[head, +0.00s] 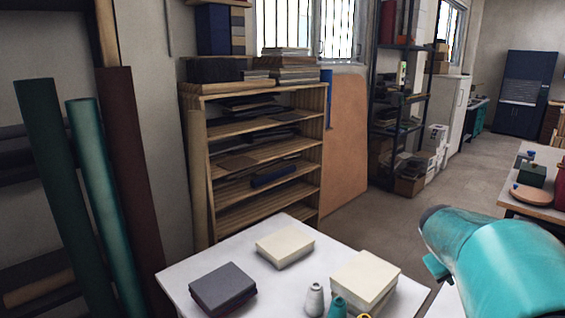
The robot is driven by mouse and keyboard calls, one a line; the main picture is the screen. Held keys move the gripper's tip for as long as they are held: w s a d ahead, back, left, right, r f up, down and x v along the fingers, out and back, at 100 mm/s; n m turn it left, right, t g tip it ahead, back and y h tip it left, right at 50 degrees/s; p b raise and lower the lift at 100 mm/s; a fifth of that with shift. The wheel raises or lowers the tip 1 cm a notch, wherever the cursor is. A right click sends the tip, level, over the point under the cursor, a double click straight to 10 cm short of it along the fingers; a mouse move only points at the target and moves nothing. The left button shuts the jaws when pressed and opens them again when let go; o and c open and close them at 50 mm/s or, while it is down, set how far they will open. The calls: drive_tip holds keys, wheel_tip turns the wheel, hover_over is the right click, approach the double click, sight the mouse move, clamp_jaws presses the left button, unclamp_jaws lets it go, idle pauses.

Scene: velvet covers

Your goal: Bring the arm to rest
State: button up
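My gripper is not in view. A large teal rounded shape with a dark end fills the lower right of the head view and looks like a link of my own arm. It covers part of the floor and whatever lies behind it. Whether the arm is still cannot be told from this single frame.
A white table (185,290) ahead bears a cream block (285,247), a thicker cream block (365,280), a dark block (222,288) and thread cones (314,300). A wooden shelf (265,155) stands behind. Fabric rolls (95,180) lean at left. Floor (390,220) is open at centre right.

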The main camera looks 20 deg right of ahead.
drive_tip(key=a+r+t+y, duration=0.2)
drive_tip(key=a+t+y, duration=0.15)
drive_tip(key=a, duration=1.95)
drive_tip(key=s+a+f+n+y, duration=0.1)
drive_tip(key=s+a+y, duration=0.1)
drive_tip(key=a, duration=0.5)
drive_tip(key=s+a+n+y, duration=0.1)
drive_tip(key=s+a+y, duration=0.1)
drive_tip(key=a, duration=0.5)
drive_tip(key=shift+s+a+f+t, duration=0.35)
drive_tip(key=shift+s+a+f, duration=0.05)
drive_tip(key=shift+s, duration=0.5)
